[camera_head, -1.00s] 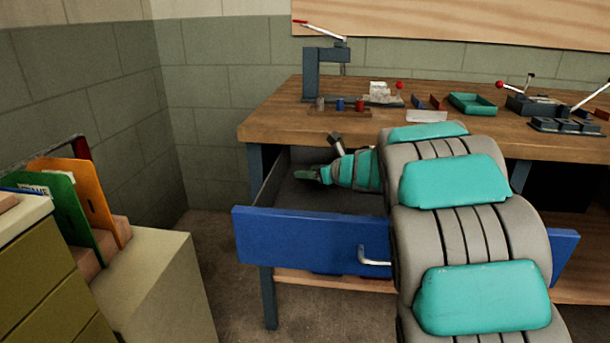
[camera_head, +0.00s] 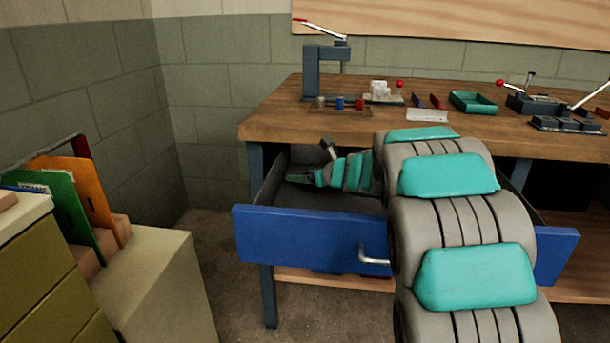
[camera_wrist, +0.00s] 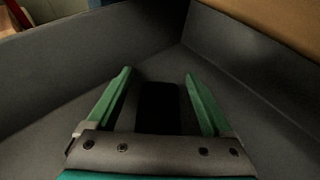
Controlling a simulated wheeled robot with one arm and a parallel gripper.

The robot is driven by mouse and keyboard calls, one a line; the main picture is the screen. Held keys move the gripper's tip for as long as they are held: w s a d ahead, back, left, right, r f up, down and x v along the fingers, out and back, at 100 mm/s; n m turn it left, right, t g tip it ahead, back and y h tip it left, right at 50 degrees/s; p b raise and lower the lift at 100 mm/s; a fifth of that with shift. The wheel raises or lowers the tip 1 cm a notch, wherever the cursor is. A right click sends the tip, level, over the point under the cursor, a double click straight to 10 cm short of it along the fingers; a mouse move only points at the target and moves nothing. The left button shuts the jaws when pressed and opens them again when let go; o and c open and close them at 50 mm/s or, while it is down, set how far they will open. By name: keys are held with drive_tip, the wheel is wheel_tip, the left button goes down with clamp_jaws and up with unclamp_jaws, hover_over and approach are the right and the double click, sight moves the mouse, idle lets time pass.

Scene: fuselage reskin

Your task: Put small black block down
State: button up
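The small black block (camera_wrist: 158,107) shows in the wrist view between my fingers, with a gap on each side. It seems to lie on the grey drawer floor. My gripper (camera_wrist: 158,76) is open, its two green fingers standing apart around the block without visibly touching it. In the head view my gripper (camera_head: 298,179) is low inside the open drawer (camera_head: 300,239), near its left side. The block cannot be made out in the head view.
The blue-fronted drawer sits under the wooden workbench (camera_head: 270,112). Its dark walls (camera_wrist: 245,65) surround my gripper closely. The bench bears a press (camera_head: 312,75), a teal tray (camera_head: 474,103) and clamps (camera_head: 540,105). A cabinet with folders (camera_head: 92,205) stands at left.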

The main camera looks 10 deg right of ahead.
drive_tip(key=shift+r, duration=0.1)
drive_tip(key=b+v, duration=0.1)
drive_tip(key=v, duration=1.1)
idle(1.3)
